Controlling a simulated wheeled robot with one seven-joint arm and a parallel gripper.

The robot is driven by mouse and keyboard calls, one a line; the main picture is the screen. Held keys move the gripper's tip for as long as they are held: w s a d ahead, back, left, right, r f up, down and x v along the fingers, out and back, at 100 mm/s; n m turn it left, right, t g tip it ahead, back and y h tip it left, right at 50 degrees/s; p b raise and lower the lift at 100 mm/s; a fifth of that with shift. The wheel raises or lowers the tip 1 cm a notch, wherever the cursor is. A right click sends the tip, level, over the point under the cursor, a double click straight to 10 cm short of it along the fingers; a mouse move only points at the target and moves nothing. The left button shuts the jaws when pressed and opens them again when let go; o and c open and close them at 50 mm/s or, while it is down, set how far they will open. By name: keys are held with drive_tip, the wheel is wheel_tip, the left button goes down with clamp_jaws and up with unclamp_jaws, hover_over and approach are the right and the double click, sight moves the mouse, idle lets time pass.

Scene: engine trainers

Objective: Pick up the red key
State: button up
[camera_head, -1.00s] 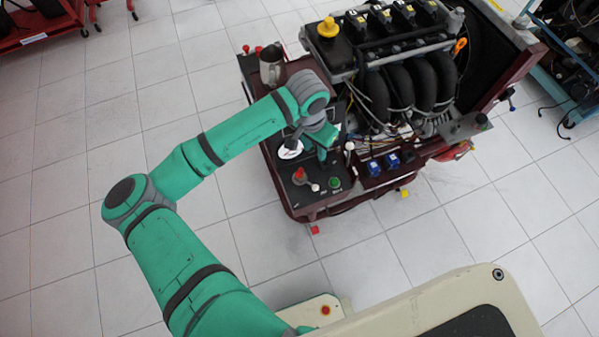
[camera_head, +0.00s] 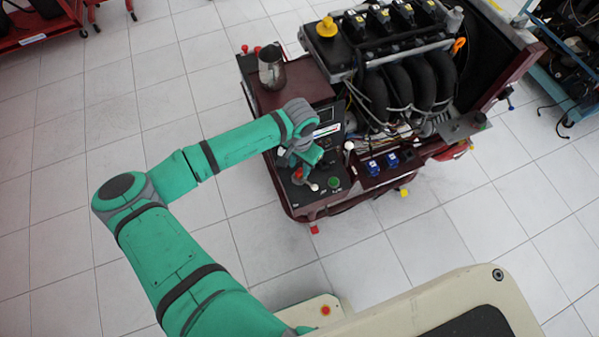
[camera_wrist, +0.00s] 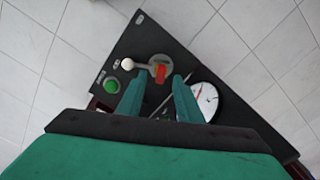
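The red key (camera_wrist: 160,72) sits in a round grey switch on the black control panel (camera_wrist: 150,38). In the head view the red key (camera_head: 298,173) shows just below my gripper (camera_head: 306,163). In the wrist view my gripper (camera_wrist: 156,88) has its two green fingers apart, with a gap between them. The red key lies beyond the fingertips, roughly in line with the gap. Whether the fingertips reach down to the key's height cannot be told.
A lever with a white knob (camera_wrist: 127,64) and a green button (camera_wrist: 112,85) are close to the key. A white dial gauge (camera_wrist: 205,98) lies beside the right finger. The engine (camera_head: 405,80) stands behind the panel, and a metal jug (camera_head: 271,68) is at its left.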

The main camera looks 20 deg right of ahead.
drive_tip(key=shift+f, duration=0.9)
clamp_jaws()
